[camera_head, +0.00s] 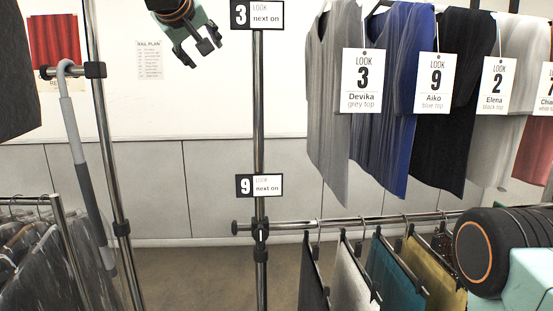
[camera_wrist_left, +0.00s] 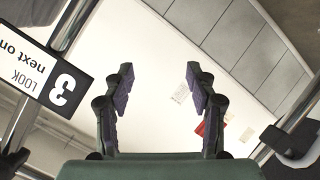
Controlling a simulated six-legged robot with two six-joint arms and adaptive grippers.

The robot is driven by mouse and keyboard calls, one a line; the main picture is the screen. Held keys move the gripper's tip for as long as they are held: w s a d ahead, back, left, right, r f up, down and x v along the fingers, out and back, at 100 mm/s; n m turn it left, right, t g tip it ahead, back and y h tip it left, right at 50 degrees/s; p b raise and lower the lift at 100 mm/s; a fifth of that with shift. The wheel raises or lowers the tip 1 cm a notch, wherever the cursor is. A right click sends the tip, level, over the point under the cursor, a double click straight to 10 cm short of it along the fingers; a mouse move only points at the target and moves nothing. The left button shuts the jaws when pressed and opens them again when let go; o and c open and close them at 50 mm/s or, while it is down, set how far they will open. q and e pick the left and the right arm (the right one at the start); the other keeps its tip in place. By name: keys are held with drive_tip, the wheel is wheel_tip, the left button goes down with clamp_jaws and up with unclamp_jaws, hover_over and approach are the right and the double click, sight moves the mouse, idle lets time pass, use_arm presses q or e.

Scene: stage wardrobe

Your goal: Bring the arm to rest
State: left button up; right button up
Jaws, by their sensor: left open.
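My left gripper (camera_head: 197,46) hangs in the upper middle of the head view, in front of the white wall. It also shows in the left wrist view (camera_wrist_left: 160,88), where its two fingers stand apart with nothing between them. It is left of the sign "3 LOOK next on" (camera_head: 257,14) on the upright post, and apart from it. That sign also shows tilted at the left of the left wrist view (camera_wrist_left: 58,80). A dark, teal-banded part of my right arm (camera_head: 500,250) shows at the lower right of the head view; my right gripper is not in view.
Tops with LOOK tags, such as the grey top (camera_head: 328,130) and blue top (camera_head: 395,150), hang at the upper right. Below, several garments hang from a lower rail (camera_head: 350,222). A post carries a "9" sign (camera_head: 259,186). Another rack (camera_head: 115,200) stands left. The middle wall area is clear.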

use_arm(q)
wheel_tip(320, 180, down, 30)
drive_tip(key=a+m+b, duration=0.2)
drive_tip(key=m+b, duration=0.1)
drive_tip(key=m, duration=0.2)
drive_tip(key=s+f+m+g+b, duration=0.15)
drive_tip(key=s+f, duration=0.25)
drive_tip(key=f, duration=0.6)
drive_tip(key=s+f+g, duration=0.2)
drive_tip(key=s+f, duration=0.2)
drive_tip(key=f, duration=0.6)
drive_tip(key=s+f+g+b, duration=0.3)
drive_tip(key=s+f+b, duration=0.1)
drive_tip(key=s+f, duration=1.5)
drive_tip(key=s+f+g+b, duration=0.2)
drive_tip(key=s+f, duration=0.5)
drive_tip(key=s, duration=0.6)
drive_tip(key=s+f+g+b, duration=0.2)
drive_tip(key=s+f+g, duration=0.2)
drive_tip(key=s+f, duration=0.4)
drive_tip(key=s+m, duration=0.1)
drive_tip(key=s, duration=0.4)
drive_tip(key=shift+s+a+f+g+b, duration=0.2)
drive_tip(key=shift+a+f+g+b, duration=0.05)
drive_tip(key=shift+a+g+b, duration=0.1)
